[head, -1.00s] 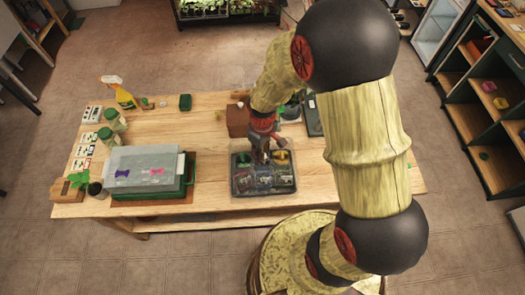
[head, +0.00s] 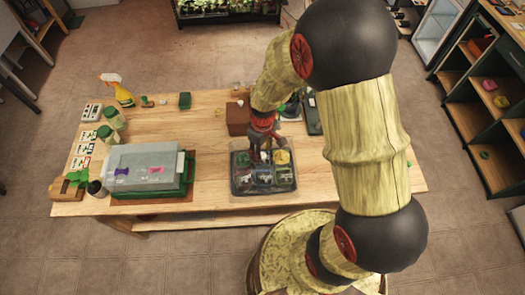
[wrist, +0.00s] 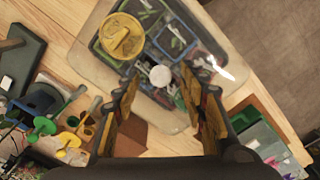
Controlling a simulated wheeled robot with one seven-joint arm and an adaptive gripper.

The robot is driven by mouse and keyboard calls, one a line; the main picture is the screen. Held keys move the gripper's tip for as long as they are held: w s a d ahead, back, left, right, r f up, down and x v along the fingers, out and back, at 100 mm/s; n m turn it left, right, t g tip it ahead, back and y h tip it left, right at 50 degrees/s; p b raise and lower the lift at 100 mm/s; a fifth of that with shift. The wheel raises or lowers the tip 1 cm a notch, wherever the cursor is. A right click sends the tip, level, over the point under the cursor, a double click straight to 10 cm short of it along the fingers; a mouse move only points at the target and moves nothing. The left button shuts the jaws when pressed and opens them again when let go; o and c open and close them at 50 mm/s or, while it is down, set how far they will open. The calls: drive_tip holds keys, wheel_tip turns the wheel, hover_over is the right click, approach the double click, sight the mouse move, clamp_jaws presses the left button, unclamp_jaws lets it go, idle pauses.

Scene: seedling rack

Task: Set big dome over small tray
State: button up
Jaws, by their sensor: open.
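A small tray (head: 236,189) with several compartments stands at the middle front of the table. A clear dome (wrist: 85,62) with rounded corners appears to lie over it; whether its rim sits fully down I cannot tell. In the wrist view a pale round knob (wrist: 160,76) lies between my fingertips, and a yellow disc (wrist: 122,37) shows beside it. My gripper (head: 264,158) is open just above the tray, its fingers on either side of the knob. At the left, a green tray (head: 184,191) is covered by another clear, greyish lid (head: 140,161) with purple and pink pieces.
A brown box (head: 237,118) and a dark flat item (head: 314,115) stand behind the tray. A spray bottle (head: 120,92), jars (head: 107,134) and cards lie at the left. Bare wood lies between the two trays.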

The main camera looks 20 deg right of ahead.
wheel_tip(320, 180, up, 12)
idle(0.6)
idle(0.5)
drive_tip(key=s+r+m+t+b, duration=0.2)
drive_tip(key=s+r+b, duration=0.2)
drive_tip(key=s+b, duration=0.2)
drive_tip(key=s+r+m+t+b, duration=0.3)
drive_tip(key=s+b, duration=0.3)
drive_tip(key=s, duration=0.2)
drive_tip(key=shift+r+t, duration=0.3)
drive_tip(key=shift+r, duration=0.45)
